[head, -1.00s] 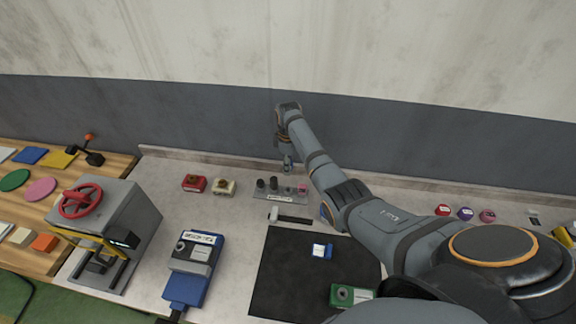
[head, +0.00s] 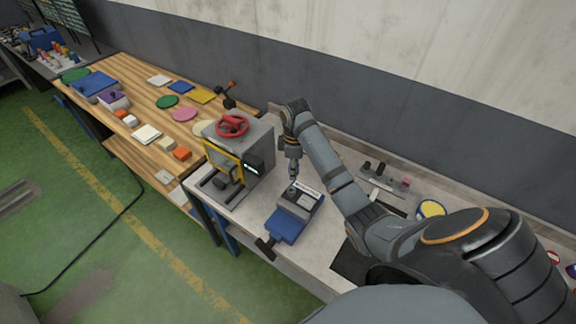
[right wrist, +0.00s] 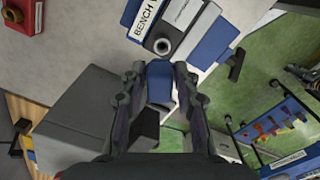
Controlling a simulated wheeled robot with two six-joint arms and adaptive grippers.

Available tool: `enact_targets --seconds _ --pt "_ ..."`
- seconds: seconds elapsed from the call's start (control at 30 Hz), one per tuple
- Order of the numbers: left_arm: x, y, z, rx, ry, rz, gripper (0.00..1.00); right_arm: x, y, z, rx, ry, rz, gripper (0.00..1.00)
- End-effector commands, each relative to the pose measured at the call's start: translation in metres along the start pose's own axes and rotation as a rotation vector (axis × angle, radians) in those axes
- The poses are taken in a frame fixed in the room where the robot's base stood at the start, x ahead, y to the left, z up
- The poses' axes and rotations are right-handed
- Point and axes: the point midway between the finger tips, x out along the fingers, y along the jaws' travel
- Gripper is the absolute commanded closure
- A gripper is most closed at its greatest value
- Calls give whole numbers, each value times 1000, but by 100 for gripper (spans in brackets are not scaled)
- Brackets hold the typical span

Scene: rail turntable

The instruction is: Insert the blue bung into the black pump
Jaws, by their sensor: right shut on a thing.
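The black pump (head: 291,195) sits in the blue bench vise (head: 285,226). In the right wrist view, its round dark opening (right wrist: 162,46) faces up beside the "BENCH" label. My right gripper (head: 293,176) is over the vise, just above the pump. In the right wrist view, my right gripper (right wrist: 160,72) is shut on the blue bung (right wrist: 160,88). The bung appears just short of the opening in that view; the height gap between them cannot be told. In the head view the bung is too small to make out. My left gripper is not in view.
A grey press with a red handwheel (head: 232,126) stands close left of the vise. A grey rack (head: 382,181) with small parts is at the back right. A wooden table (head: 130,98) with coloured pieces is at the left.

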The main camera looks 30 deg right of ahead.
Motion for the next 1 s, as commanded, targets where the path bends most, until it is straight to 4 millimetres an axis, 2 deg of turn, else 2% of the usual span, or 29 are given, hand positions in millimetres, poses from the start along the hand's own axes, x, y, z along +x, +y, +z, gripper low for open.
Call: enact_targets --seconds 0.3,0.57,1.0 --pt "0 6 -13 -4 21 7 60 -1 -2 2 -2 -2 1 100" --pt "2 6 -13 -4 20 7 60 3 -2 2 -2 -2 0 100" --pt "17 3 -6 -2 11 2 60 45 -3 2 -1 -3 -1 100"
